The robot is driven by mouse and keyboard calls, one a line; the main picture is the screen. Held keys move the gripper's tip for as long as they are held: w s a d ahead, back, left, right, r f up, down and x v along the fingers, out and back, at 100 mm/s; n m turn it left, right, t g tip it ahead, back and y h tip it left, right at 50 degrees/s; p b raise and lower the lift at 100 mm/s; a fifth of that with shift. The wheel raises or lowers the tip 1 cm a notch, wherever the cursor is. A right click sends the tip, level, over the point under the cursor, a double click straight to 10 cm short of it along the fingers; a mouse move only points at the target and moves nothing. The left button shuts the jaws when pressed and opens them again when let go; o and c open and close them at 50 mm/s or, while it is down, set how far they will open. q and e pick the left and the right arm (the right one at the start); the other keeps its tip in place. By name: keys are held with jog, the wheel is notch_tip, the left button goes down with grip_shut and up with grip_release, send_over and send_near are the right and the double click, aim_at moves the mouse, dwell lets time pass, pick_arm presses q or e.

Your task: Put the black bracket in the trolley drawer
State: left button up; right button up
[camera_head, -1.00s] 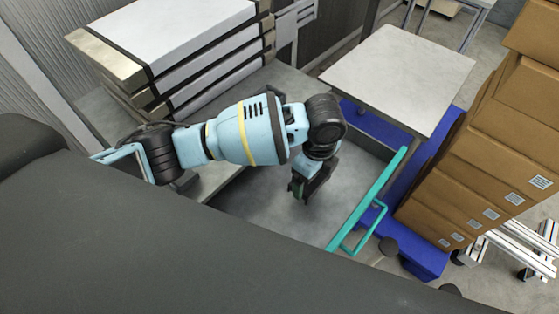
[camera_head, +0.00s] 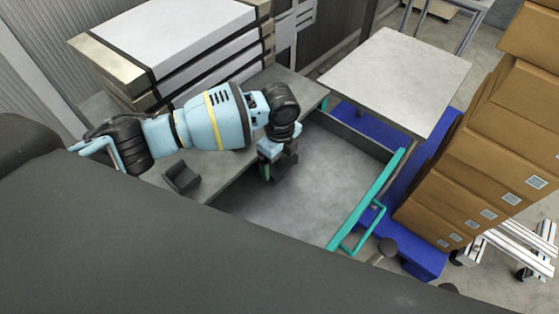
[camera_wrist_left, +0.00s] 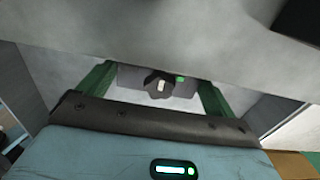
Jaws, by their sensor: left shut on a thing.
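A black, bent piece that looks like the bracket (camera_head: 183,178) lies on the grey top left of the open drawer. The trolley drawer (camera_head: 310,205) is pulled out; its grey floor is bare where I see it, and its teal front (camera_head: 372,192) has a handle. My left gripper (camera_head: 270,178) points down over the drawer's left side. In the left wrist view its green fingers (camera_wrist_left: 155,88) are apart, with a dark grey thing (camera_wrist_left: 128,80) between them; what it is cannot be made out. A pale edge crosses above the fingertips. My right gripper is not in view.
Stacked flat cases (camera_head: 185,45) stand on the grey top (camera_head: 225,165) behind my left arm. A pale table (camera_head: 395,80) stands beyond the drawer above a blue base (camera_head: 425,255). A tall stack of cardboard boxes (camera_head: 480,150) stands at the right.

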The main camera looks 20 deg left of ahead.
pick_arm(q)
jog(key=shift+f, duration=0.7)
jog(key=shift+f, duration=0.1)
jog(key=shift+f, duration=0.15)
jog(key=o, duration=0.9)
notch_tip(320, 180, up, 12)
jog(key=shift+r+p, duration=0.2)
jog(key=shift+p, duration=0.3)
